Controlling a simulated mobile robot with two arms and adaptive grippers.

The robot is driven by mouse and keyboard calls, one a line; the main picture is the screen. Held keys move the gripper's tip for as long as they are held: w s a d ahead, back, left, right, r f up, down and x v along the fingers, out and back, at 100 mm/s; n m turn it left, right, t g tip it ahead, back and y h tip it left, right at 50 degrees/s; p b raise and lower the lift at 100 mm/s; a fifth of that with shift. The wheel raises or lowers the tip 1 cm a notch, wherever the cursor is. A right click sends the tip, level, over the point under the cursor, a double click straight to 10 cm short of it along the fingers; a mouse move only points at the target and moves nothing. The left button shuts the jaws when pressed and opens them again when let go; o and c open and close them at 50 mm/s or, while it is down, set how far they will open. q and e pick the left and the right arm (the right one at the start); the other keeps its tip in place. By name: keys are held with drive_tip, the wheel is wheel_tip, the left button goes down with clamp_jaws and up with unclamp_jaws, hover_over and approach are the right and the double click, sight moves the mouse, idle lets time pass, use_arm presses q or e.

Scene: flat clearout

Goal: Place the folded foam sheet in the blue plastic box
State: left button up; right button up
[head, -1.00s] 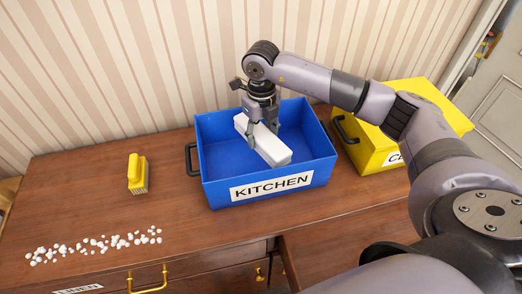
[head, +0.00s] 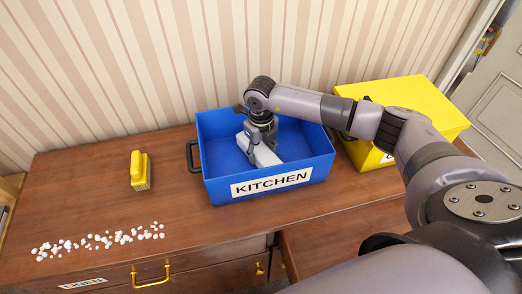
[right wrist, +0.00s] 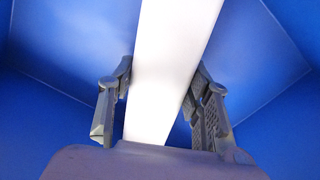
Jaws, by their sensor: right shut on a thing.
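The folded foam sheet (head: 265,156) is a white block inside the blue plastic box (head: 318,160), which is labelled KITCHEN and stands on the wooden dresser. My right gripper (head: 262,143) reaches down into the box and is shut on the foam sheet. In the right wrist view the white foam sheet (right wrist: 165,70) runs between the two fingers of my right gripper (right wrist: 163,110), with blue box walls around it. I cannot tell whether the foam touches the box floor. My left gripper is not in view.
Several white crumbs (head: 100,240) lie scattered near the front edge. A yellow box (head: 410,100) stands to the right, partly behind my right arm. The striped wall is close behind.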

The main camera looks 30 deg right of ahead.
sight(261, 150)
drive_tip(key=o, duration=1)
drive_tip(key=shift+o, duration=0.2)
drive_tip(key=shift+r, duration=0.1)
wheel_tip(261, 150, up, 12)
drive_tip(key=b, duration=0.2)
